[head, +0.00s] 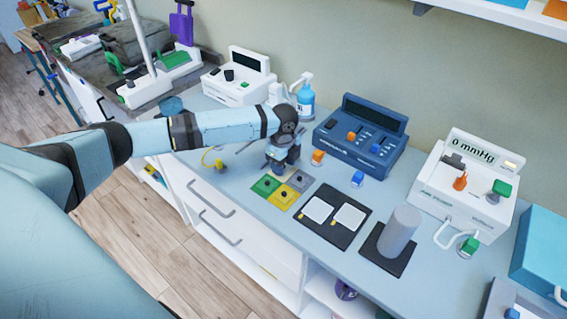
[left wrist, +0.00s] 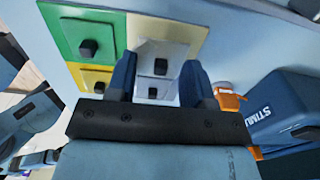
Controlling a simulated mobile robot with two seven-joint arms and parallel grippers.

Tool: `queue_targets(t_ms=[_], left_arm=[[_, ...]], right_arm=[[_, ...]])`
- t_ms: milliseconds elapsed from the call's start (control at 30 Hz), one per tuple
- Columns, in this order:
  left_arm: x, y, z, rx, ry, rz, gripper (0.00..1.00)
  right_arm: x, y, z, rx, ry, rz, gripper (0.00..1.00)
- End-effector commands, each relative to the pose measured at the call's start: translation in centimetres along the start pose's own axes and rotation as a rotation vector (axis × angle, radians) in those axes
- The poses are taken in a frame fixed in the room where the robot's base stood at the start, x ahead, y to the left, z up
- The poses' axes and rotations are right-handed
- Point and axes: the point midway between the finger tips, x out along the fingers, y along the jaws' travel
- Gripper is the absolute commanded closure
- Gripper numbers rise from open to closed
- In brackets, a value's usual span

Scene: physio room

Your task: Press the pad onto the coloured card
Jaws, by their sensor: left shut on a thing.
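A coloured card (head: 269,197) with green, yellow and grey squares lies on the counter, with small black knobs on it. The card also shows in the left wrist view (left wrist: 120,50), where its green and yellow parts lie to the left of the fingers. My left gripper (head: 276,168) is low over the back edge of the card. In the left wrist view its fingers (left wrist: 158,85) are shut on a pale pad (left wrist: 155,82) with a dark knob. The pad's underside is hidden, so I cannot tell whether it touches the card. My right gripper is not in view.
A black mat (head: 333,229) with two white squares lies right of the card, then a grey cylinder (head: 399,231) on a dark base. A blue console (head: 362,137), small orange and blue blocks and a spray bottle (head: 305,97) stand behind. Little free room surrounds the gripper.

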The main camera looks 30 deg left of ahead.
Motion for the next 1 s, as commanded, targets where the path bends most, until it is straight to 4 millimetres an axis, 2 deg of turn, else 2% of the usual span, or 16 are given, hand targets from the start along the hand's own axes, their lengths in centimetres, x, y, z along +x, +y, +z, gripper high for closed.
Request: queue_targets(t_ms=[467, 1000], left_arm=[[-0.1, -0.01, 0.0, 0.0, 0.0, 0.0, 0.68], [-0.12, -0.05, 0.05, -0.001, 0.0, 0.0, 0.68]], right_arm=[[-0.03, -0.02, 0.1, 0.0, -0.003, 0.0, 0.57], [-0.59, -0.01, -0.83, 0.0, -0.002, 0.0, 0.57]])
